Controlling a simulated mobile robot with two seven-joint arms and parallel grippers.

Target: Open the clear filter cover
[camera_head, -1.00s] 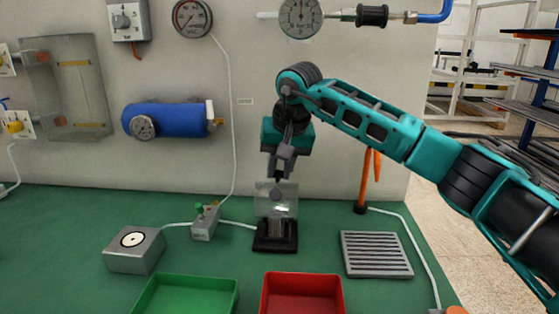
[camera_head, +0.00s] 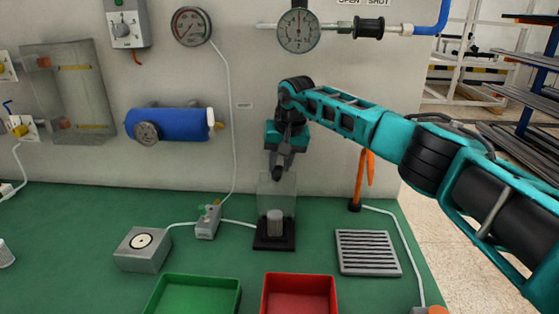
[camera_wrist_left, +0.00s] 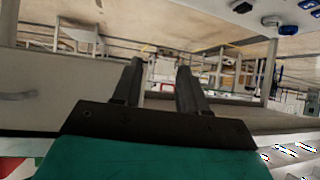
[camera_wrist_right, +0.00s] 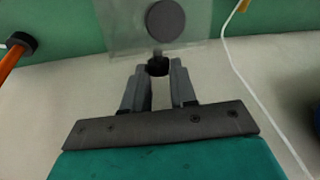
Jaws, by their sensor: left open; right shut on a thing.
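The clear filter cover (camera_head: 266,192) stands roughly upright above its black base (camera_head: 262,246) in the head view. A grey cylindrical filter (camera_head: 274,222) shows on the base below it. My right gripper (camera_head: 279,172) is at the cover's top edge, shut on its dark knob. In the right wrist view, the right gripper (camera_wrist_right: 157,80) has the black knob (camera_wrist_right: 157,66) between its fingertips. The clear sheet (camera_wrist_right: 118,25) and a round grey top show beyond. My left gripper (camera_wrist_left: 160,75) is open and empty in its wrist view, and outside the head view.
A green tray (camera_head: 160,278) and a red tray (camera_head: 299,276) stand in front. A grey slotted plate (camera_head: 368,253) lies right of the base; a small valve block (camera_head: 207,222) and grey box (camera_head: 142,250) stand left. A blue cylinder (camera_head: 170,124) is on the wall.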

